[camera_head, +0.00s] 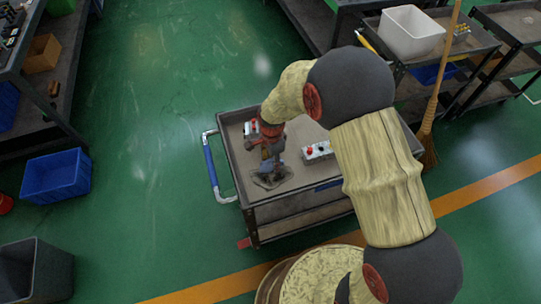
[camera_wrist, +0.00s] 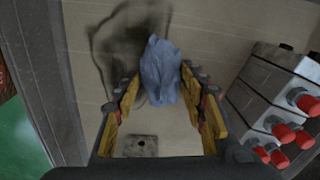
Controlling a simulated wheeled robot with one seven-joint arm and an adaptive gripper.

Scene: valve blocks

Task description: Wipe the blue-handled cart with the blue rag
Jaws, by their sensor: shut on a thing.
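The blue-handled cart (camera_head: 237,149) stands in the middle of the head view, its blue handle (camera_head: 209,166) on the left end. My gripper (camera_head: 271,160) points down over the left part of its top tray. In the wrist view my gripper is shut on the crumpled blue rag (camera_wrist: 161,66), which sticks out past the fingertips. A dark smudge (camera_wrist: 117,45) marks the tray surface beside and behind the rag. The rag is close to the tray, but I cannot tell whether it touches. My arm hides the cart's right part.
A valve block with red and dark knobs (camera_head: 318,150) sits on the tray right of my gripper; another (camera_head: 251,129) sits behind it. A blue crate (camera_head: 56,176) and a dark bin (camera_head: 36,272) stand left. A broom (camera_head: 430,135) leans at the right. Green floor left of the cart is clear.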

